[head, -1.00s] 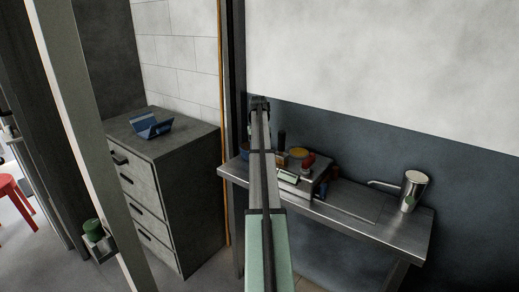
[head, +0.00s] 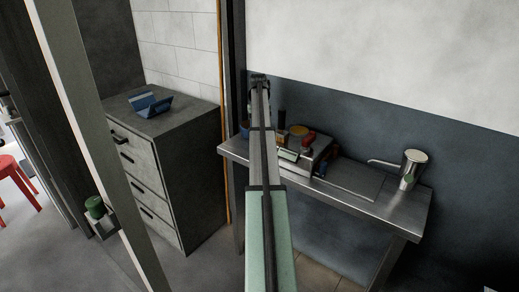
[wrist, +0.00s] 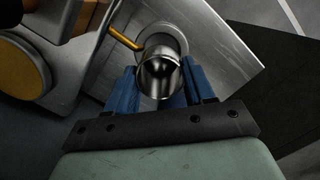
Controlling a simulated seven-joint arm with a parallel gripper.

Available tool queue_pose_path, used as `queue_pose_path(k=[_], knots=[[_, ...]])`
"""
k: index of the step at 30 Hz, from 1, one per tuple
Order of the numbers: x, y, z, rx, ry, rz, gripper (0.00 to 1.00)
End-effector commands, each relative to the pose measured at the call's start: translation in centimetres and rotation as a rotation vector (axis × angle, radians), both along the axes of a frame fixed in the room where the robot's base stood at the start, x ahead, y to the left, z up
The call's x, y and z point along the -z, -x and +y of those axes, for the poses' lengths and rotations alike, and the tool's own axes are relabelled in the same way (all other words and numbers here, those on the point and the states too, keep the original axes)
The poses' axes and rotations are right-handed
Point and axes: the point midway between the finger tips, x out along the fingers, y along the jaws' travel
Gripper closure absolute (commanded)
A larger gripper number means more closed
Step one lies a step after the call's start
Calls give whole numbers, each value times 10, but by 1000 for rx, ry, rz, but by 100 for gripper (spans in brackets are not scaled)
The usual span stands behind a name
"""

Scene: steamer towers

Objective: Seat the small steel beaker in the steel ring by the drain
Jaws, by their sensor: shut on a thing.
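In the wrist view, a small shiny steel beaker (wrist: 160,72) sits between the blue fingers of my gripper (wrist: 162,88), which is shut on it. I look into its open mouth. Behind it, a round grey steel ring or disc (wrist: 180,30) lies on a steel surface; the beaker overlaps it, and I cannot tell whether it is seated or held above. An orange-yellow rod (wrist: 124,38) reaches up-left from beside the beaker. In the head view my gripper is at the far end of my arm, too hidden to make out; the beaker and drain are not distinguishable there.
A steel table (head: 395,212) holds a grey box (head: 312,152) with several small items and a steel pitcher (head: 413,168) at right. In the wrist view, a round yellow-topped thing (wrist: 18,68) is close at left. A dark drawer cabinet (head: 185,145) stands left.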

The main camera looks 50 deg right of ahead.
Motion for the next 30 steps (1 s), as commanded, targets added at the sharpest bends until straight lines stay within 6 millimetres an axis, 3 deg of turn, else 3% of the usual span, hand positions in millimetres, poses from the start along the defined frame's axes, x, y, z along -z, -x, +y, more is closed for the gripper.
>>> queue_pose_path(k=[30], knots=[[32, 0, 0, 0, 0, 0, 100]])
